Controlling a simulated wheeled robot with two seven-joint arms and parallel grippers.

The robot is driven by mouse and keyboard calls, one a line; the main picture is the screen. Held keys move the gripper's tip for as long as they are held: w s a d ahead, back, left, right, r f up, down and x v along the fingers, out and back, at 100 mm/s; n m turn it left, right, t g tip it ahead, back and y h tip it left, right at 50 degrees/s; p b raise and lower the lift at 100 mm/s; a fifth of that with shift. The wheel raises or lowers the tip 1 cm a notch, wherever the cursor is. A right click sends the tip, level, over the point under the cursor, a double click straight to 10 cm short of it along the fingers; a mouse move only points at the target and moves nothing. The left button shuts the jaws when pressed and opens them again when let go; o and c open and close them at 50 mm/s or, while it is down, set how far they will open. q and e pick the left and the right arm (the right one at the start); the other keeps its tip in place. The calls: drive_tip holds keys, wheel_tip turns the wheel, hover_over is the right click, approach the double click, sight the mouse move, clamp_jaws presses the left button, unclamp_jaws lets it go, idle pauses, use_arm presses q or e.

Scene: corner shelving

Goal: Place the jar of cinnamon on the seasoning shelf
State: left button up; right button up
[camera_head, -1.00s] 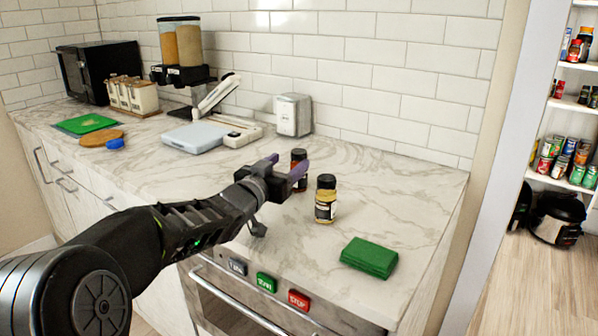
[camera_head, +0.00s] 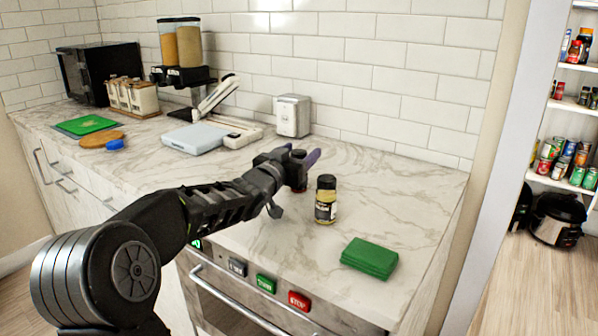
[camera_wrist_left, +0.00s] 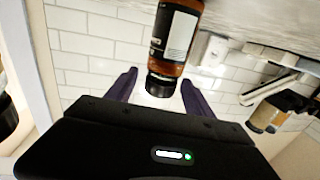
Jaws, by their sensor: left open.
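A reddish-brown jar with a black lid and pale label (camera_wrist_left: 178,40), which looks like the cinnamon, stands on the counter. In the head view it is mostly hidden behind my left gripper (camera_head: 303,156). The left wrist view shows the picture upside down, with the jar's lid end between the two purple fingers, a gap on each side. My left gripper is open and not closed on it. White shelving (camera_head: 556,183) with several jars and cans stands at the far right; which level is for seasoning I cannot tell. My right gripper is not in view.
A yellowish jar with a black lid (camera_head: 325,200) stands just right of my gripper. A green cloth stack (camera_head: 369,258) lies near the counter's front right. A white box (camera_head: 293,115) and a scale (camera_head: 193,138) are farther back. The right of the counter (camera_head: 415,200) is clear.

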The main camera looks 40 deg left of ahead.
use_arm(q)
drive_tip(key=shift+c, duration=0.2)
idle(0.4)
clamp_jaws()
idle(0.4)
